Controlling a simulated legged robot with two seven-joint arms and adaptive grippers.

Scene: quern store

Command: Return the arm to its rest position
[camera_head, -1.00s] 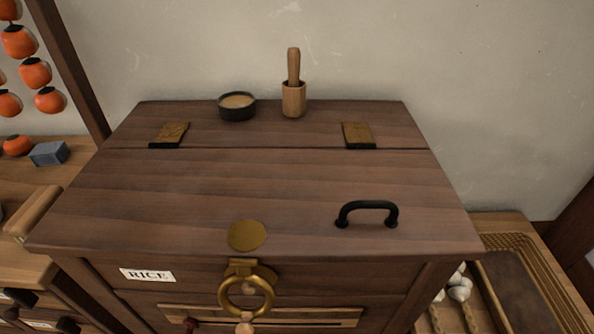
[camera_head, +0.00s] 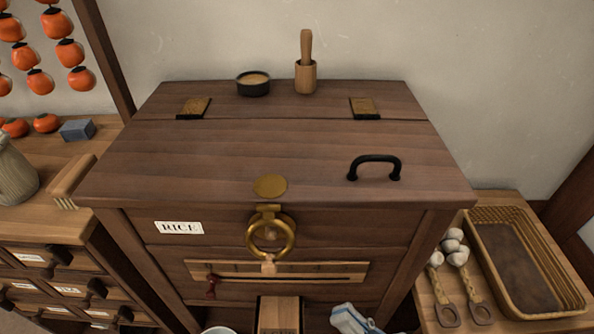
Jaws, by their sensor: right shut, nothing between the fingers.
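Neither of my grippers shows in the head view, and no part of my arms can be made out. The wooden rice chest (camera_head: 280,160) stands in the middle with its lid shut. A black handle (camera_head: 374,167) is on the lid's right side. A brass ring (camera_head: 270,236) hangs on the chest's front, beside a RICE label (camera_head: 179,228).
A dark bowl (camera_head: 253,88) and a wooden mortar (camera_head: 306,78) with a pestle stand on the chest's back. A woven tray (camera_head: 482,262) lies at right. A blue-white cloth (camera_head: 352,319) lies low in front. Drawers (camera_head: 52,290) stand at left.

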